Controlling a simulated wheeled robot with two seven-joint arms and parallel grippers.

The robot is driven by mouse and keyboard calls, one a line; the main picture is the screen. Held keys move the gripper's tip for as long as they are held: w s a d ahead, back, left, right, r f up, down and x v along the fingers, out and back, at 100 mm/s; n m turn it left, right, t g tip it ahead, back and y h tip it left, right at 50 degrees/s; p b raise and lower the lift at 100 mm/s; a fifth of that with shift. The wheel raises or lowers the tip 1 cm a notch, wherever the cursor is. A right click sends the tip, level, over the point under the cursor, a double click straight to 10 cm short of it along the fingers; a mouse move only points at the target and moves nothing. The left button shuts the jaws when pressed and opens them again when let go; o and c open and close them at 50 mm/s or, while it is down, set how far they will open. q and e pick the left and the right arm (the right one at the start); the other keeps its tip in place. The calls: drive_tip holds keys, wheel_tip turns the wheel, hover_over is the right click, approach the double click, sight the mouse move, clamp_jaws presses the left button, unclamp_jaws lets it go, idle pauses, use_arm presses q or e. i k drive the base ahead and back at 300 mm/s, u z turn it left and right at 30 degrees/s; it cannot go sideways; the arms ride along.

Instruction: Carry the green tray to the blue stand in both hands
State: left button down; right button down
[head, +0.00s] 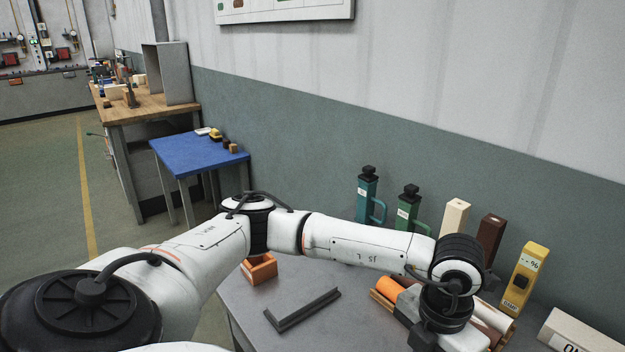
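The blue stand (180,157) is a low table with a blue top and grey legs, standing at the left beyond the grey table. No green tray shows in the head view. My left arm comes in from the left and reaches across the grey table to the right. The wrist end of my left arm hangs low at the bottom right, over the table's right part. Its fingertips are not clearly visible, so whether they are open or shut cannot be told. My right gripper is not in view.
The grey table (244,306) holds an orange box (263,268), a dark angle bracket (303,309), an orange cylinder (393,287), teal (367,190) and green (408,210) bottles, blocks and a yellow device (524,279). Small items sit at the stand's back edge. A wooden workbench (150,113) stands behind.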

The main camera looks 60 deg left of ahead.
sight(185, 150)
drive_tip(key=u, duration=0.35)
drive_tip(key=k, duration=0.45)
drive_tip(key=u, duration=0.9)
drive_tip(key=k, duration=0.8)
drive_tip(key=u, duration=1.35)
drive_tip(key=i, duration=1.45)
drive_tip(key=u, duration=0.65)
drive_tip(key=i, duration=4.55)
drive_tip(key=z, duration=0.35)
